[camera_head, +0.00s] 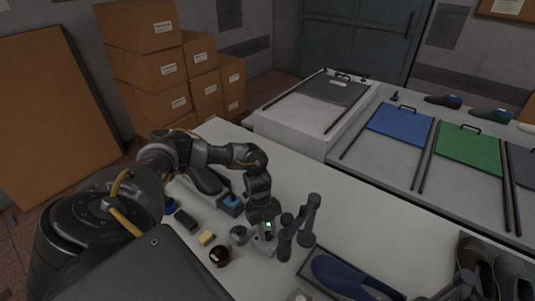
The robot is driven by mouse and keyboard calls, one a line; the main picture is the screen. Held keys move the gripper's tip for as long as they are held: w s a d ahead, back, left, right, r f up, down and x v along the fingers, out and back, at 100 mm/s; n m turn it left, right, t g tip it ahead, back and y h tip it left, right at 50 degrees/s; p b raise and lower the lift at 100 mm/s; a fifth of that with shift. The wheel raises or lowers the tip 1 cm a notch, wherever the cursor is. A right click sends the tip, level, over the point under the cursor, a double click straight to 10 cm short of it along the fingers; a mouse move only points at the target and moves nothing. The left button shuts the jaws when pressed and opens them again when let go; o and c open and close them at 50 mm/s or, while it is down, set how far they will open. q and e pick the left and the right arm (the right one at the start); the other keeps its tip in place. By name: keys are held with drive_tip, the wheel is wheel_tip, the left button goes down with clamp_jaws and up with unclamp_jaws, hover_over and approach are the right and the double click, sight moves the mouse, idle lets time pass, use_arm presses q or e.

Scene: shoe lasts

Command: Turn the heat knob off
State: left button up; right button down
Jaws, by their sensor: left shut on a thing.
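My left arm comes in from the left and reaches down to the table. Its gripper (264,236) points down, beside a dark grey upright stand (304,228). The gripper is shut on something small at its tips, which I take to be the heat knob. The knob itself is hidden by the fingers, and its setting cannot be read. A small green light (268,225) glows at the gripper.
A blue shoe (345,277) lies in a tray at front right. The table's far middle is clear.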

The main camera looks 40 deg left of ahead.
use_arm(q)
drive_tip(key=n, duration=0.2)
drive_tip(key=n+t, duration=0.1)
drive_tip(key=shift+s+a+n+t, duration=0.1)
drive_tip(key=shift+s+n+t, duration=0.1)
drive_tip(key=shift+n+t, duration=0.15)
drive_tip(key=n, duration=0.2)
drive_tip(key=n+t, duration=0.1)
drive_tip(key=n, duration=0.1)
drive_tip(key=shift+t, duration=0.25)
drive_tip(key=shift+n, duration=0.35)
drive_tip(key=o, duration=1)
drive_tip(key=b+v, duration=0.2)
drive_tip(key=v, duration=0.8)
drive_tip(key=shift+s+a+r+b, duration=0.1)
drive_tip(key=shift+s+r+b, duration=0.05)
drive_tip(key=shift+r+b, duration=0.25)
